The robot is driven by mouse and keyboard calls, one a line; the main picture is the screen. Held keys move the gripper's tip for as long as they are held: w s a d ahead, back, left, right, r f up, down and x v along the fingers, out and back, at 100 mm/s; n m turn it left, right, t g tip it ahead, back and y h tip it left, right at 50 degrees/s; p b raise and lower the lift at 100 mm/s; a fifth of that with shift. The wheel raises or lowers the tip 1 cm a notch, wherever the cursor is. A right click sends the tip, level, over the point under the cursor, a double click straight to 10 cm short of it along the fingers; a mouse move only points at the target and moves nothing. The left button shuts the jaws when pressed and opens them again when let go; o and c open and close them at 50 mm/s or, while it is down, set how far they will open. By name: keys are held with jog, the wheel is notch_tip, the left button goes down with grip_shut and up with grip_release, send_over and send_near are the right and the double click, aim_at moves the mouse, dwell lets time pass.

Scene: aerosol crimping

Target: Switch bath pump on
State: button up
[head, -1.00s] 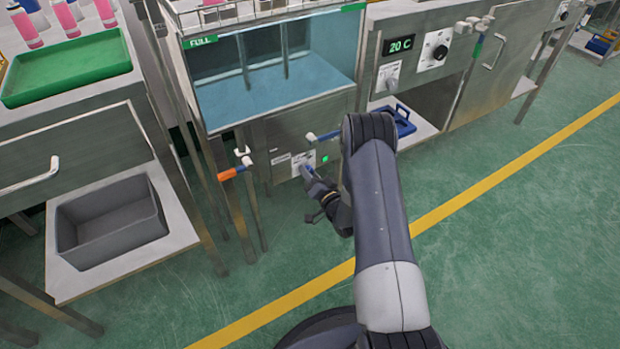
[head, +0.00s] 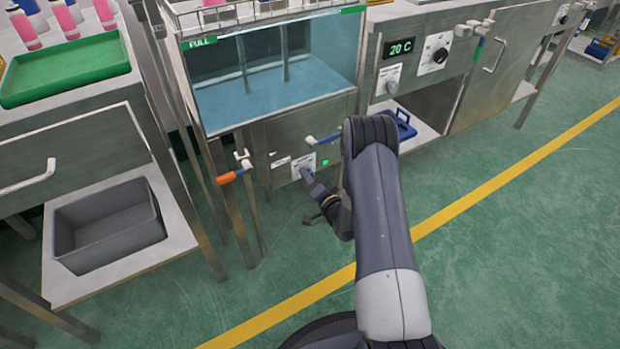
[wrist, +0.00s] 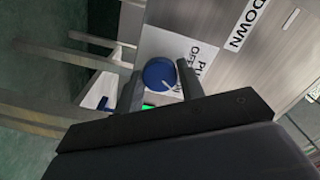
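The bath pump's blue round knob (wrist: 160,75) sits on a white plate marked OFF and ON, which also shows in the head view (head: 303,163) on the steel front below the water bath. In the wrist view its white pointer line points to the lower right, toward ON. My gripper (wrist: 161,79) has one finger on each side of the knob, with no clear gap between fingers and knob. In the head view my gripper (head: 308,178) is at the plate and mostly hides the knob. A green light (head: 325,162) is lit beside the plate.
The water bath (head: 275,90) is above. An orange-handled valve (head: 231,177) stands left of the plate and a blue-handled one (head: 325,138) above right. A grey bin (head: 110,225) is on the left shelf. The green floor at the front is mostly clear.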

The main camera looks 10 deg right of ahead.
jog(key=o, duration=0.3)
jog(key=shift+o, duration=0.2)
jog(key=p+v, duration=0.2)
jog(key=v, duration=0.8)
jog(key=shift+s, duration=0.4)
jog(key=shift+d, duration=0.1)
jog(key=b+x, duration=0.2)
jog(key=x, duration=0.8)
jog(key=shift+w, duration=0.4)
